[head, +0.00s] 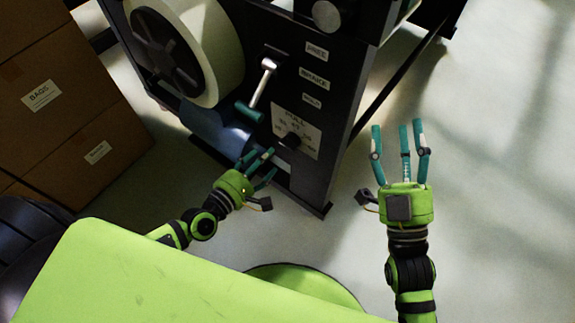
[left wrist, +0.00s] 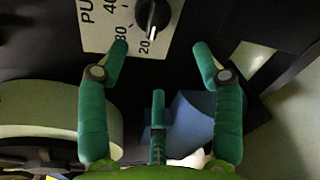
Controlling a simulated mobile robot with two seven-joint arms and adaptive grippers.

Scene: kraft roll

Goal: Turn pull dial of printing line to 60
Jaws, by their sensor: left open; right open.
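The pull dial (head: 290,141) is a black knob on a white scale plate (head: 297,125) marked PULL, low on the machine's dark panel. In the left wrist view the dial (left wrist: 153,13) is at the top, partly cut off, and its white mark points close to 20. My left gripper (head: 262,162) is open and empty, just below and left of the dial, apart from it. In its wrist view, the open fingers (left wrist: 161,58) lie below the dial. My right gripper (head: 402,133) is open and empty over the floor, right of the machine.
A lever (head: 263,82) with a teal handle stands out above the dial, beside the FREE, BRAKE and HOLD labels. A large paper roll (head: 190,45) is left of it. Cardboard boxes (head: 60,100) are stacked at the left. The floor at the right is clear.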

